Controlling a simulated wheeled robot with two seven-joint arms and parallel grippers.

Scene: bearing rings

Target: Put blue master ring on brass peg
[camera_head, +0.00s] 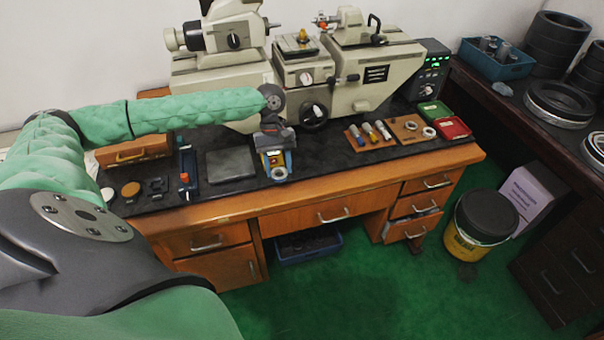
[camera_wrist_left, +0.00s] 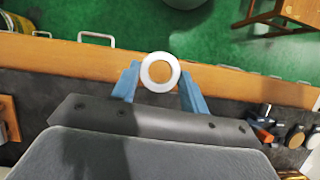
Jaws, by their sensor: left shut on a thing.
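My left gripper (camera_head: 276,168) is shut on a pale ring (camera_head: 279,173) above the front edge of the bench. In the left wrist view the ring (camera_wrist_left: 160,72) sits between the two blue fingertips, its face towards the camera and its hole open. It looks white-grey; I cannot make out blue on it apart from the fingers. A wooden block with several short pegs (camera_head: 367,132) stands to the right on the dark mat; one looks brass-yellow, but they are small. My right gripper is in neither view.
A second wooden board (camera_head: 408,129) with a ring lies beside the pegs, near a red box (camera_head: 453,128) and a green box (camera_head: 433,110). A grey plate (camera_head: 231,164) lies left of the gripper. The large measuring machine (camera_head: 300,75) stands behind. The mat between gripper and pegs is clear.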

